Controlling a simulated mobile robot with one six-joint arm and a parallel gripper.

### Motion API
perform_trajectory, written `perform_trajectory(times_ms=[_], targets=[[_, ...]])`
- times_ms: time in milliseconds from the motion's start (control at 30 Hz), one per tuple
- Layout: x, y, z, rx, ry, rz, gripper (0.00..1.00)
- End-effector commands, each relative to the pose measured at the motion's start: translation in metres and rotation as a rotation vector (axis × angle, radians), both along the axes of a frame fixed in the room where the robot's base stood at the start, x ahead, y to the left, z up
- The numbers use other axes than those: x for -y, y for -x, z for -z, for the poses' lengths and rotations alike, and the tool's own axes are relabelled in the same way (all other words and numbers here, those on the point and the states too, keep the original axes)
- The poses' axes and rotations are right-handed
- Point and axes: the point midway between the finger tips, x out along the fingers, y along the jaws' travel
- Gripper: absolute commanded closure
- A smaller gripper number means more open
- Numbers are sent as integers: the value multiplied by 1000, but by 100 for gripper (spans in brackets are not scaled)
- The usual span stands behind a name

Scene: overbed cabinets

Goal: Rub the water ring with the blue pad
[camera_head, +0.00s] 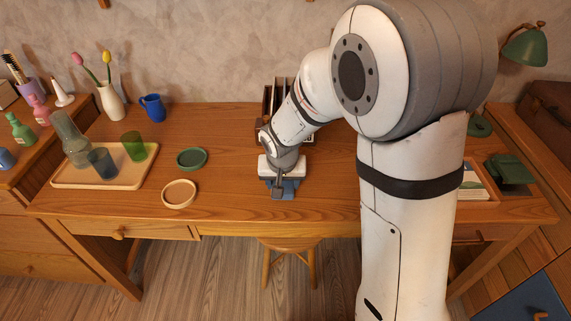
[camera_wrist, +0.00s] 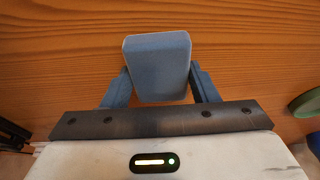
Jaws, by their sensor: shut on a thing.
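My gripper (camera_head: 283,190) is over the wooden desk near its front edge, pointing down. In the wrist view my gripper (camera_wrist: 160,86) is shut on the blue pad (camera_wrist: 158,62), a rounded block held between its two blue-grey fingers. In the head view the pad is mostly hidden among the fingers. It is low at the desk top, but I cannot tell whether it touches the wood. I cannot make out the water ring in either view.
A green round dish (camera_head: 191,158) and a pale round dish (camera_head: 179,193) lie left of my gripper. A wooden tray (camera_head: 75,181) with a carafe and two glasses is farther left. A dark organizer (camera_head: 268,100) stands behind. The desk between pale dish and gripper is clear.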

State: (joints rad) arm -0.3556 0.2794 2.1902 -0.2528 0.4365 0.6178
Motion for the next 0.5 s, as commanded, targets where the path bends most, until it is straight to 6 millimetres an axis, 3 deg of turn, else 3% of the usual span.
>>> perform_trajectory(times_ms=[33,500], targets=[[1,-1,-21,5,-4,3,65],[6,-2,-61,3,-3,12,65]])
